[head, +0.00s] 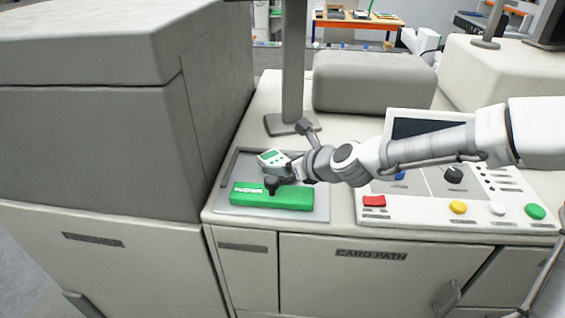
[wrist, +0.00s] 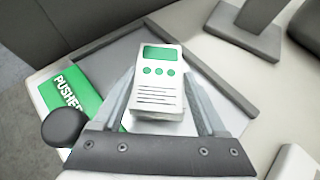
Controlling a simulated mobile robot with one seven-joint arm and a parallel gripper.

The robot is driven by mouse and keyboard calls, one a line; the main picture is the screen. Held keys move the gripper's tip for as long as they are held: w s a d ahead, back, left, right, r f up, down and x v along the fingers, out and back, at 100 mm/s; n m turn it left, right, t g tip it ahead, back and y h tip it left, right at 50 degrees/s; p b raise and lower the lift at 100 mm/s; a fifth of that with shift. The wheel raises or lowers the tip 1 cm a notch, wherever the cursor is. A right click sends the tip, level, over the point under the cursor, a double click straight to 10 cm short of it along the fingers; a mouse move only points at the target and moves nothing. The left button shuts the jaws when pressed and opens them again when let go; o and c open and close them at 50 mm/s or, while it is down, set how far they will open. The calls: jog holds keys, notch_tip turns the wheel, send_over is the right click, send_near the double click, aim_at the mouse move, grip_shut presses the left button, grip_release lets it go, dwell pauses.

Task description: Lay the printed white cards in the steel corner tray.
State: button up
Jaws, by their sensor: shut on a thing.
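The device also shows in the head view (head: 270,157), at the end of my arm, over the back of the steel corner tray (head: 321,203). The tray is a grey plate with a raised rim (wrist: 222,80) along its back and side. I cannot tell whether the device touches the tray floor.
A green block (head: 300,197) marked PUSHER, with a black knob (head: 271,184), lies across the tray's front. A control panel (head: 420,204) with coloured buttons stands to the right. A metal post (head: 292,70) rises behind the tray, and a large grey cabinet (head: 90,140) stands left.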

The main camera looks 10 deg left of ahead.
jog(key=shift+f, duration=0.4)
jog(key=o, duration=1.6)
jog(key=shift+c, duration=0.2)
jog(key=shift+s+d+r, duration=0.3)
jog(key=shift+d+r, duration=0.1)
jog(key=shift+d, duration=0.05)
jog(key=p+v, duration=0.4)
jog(key=v, duration=1.2)
jog(key=shift+p, duration=0.4)
jog(key=shift+s, duration=0.1)
